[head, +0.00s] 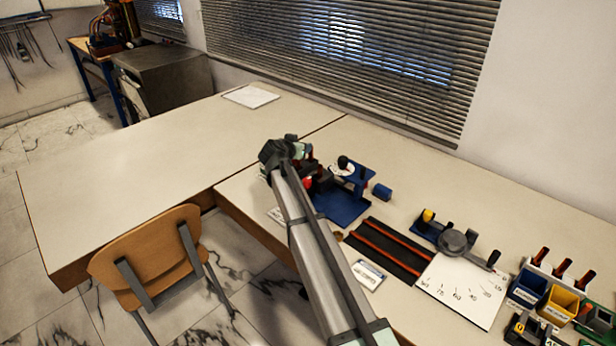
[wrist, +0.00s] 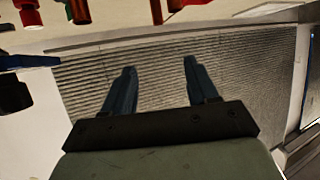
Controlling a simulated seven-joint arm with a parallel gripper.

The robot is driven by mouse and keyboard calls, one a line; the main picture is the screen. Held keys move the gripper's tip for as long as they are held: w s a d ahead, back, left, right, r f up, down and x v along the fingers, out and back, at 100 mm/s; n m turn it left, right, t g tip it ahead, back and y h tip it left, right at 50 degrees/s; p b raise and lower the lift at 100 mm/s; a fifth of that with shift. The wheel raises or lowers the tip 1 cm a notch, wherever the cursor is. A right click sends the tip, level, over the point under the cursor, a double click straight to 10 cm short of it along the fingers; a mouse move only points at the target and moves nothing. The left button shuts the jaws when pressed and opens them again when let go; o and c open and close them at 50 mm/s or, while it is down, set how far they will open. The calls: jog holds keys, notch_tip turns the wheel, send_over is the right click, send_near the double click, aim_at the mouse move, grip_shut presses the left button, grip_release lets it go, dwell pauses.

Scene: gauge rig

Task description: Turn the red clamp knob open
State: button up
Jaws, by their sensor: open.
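A blue gauge rig (head: 345,207) stands on the bench near the middle of the head view, with a black-knobbed white dial part on it. A red knob-like part (head: 308,183) shows at its left, partly hidden by my arm. My gripper is at that left side of the rig in the head view, its fingers mostly hidden behind the arm. In the wrist view my gripper (wrist: 159,76) is open, with nothing between its two fingers. Red parts (wrist: 80,11) show at the top edge there, cut off and apart from the fingers; I cannot tell which is the clamp knob.
A black tray with red rails (head: 388,250), a white scale plate (head: 462,290) and coloured bins (head: 560,303) lie further right. The left table (head: 150,170) is mostly clear. A chair (head: 150,250) stands in front.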

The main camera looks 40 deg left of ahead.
jog(key=w+d+r+m+g+h, duration=0.1)
jog(key=w+d+r+m+h, duration=0.2)
jog(key=w, duration=1.1)
jog(key=g+h, duration=0.2)
jog(key=g, duration=1.4)
send_near(308, 179)
jog(key=shift+m, duration=0.3)
jog(key=x, duration=0.8)
jog(key=shift+s+f, duration=0.2)
jog(key=shift+f, duration=0.15)
